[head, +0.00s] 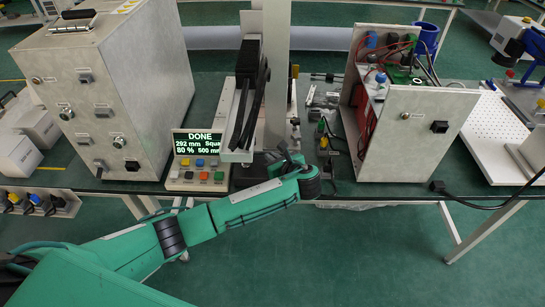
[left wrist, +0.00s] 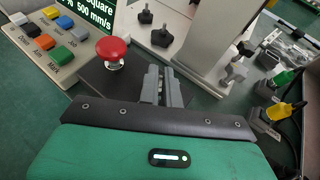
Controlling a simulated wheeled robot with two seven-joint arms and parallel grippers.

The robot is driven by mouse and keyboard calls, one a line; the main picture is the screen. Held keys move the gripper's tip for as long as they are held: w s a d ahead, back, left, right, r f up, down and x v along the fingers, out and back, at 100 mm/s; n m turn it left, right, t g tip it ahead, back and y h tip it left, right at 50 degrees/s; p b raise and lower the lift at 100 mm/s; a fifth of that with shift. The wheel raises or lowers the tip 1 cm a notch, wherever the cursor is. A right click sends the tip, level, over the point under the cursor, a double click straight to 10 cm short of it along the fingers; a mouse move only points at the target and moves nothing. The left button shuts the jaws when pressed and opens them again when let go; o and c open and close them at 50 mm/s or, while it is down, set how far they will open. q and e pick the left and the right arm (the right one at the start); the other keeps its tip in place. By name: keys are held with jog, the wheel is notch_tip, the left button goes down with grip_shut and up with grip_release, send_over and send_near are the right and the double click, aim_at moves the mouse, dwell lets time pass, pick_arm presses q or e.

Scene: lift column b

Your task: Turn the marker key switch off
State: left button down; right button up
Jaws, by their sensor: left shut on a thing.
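My left gripper (head: 285,156) is at the foot of the marker's pale column (head: 277,70). In the left wrist view its two grey fingers (left wrist: 160,73) are close together, shut at the dark base plate (left wrist: 200,97). They hold the marker key switch, which is hidden between and behind the fingertips, so its turned position cannot be seen. A red mushroom button (left wrist: 112,48) stands just left of the fingers. The marker's display (head: 198,143) reads DONE, with 292 mm and 500 mm lines. My right gripper is not in view.
A keypad with coloured buttons (head: 197,175) lies left of the column. Black knobs (left wrist: 161,37) stand beyond the fingers. A large grey cabinet (head: 110,85) is at left, an open metal enclosure (head: 405,130) at right. Yellow and green connectors (left wrist: 282,110) lie right of the gripper.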

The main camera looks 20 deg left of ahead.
pick_arm(q)
jog(key=shift+r+n+g+y+p, duration=0.2)
jog(key=shift+n+g+y+p, duration=0.15)
jog(key=shift+g+p, duration=0.25)
jog(key=shift+d+n+g+p, duration=0.1)
jog(key=shift+n+g+p, duration=0.2)
jog(key=shift+n, duration=0.15)
jog(key=shift+n+g+y+p, duration=0.55)
jog(key=shift+n+g, duration=0.25)
jog(key=shift+f+n+g+y, duration=0.15)
jog(key=shift+n+g+y, duration=0.25)
jog(key=shift+n+g, duration=0.6)
jog(key=n+g, duration=0.3)
jog(key=shift+g+y, duration=0.4)
jog(key=shift+f+n+g, duration=0.1)
jog(key=shift+n+g, duration=1.1)
jog(key=shift+g, duration=0.1)
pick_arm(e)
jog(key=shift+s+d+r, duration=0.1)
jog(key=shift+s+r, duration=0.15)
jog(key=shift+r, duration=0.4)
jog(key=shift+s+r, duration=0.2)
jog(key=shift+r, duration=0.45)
pick_arm(q)
jog(key=shift+n+g+h+b, duration=0.4)
jog(key=shift+n+g, duration=0.2)
jog(key=shift+g, duration=0.1)
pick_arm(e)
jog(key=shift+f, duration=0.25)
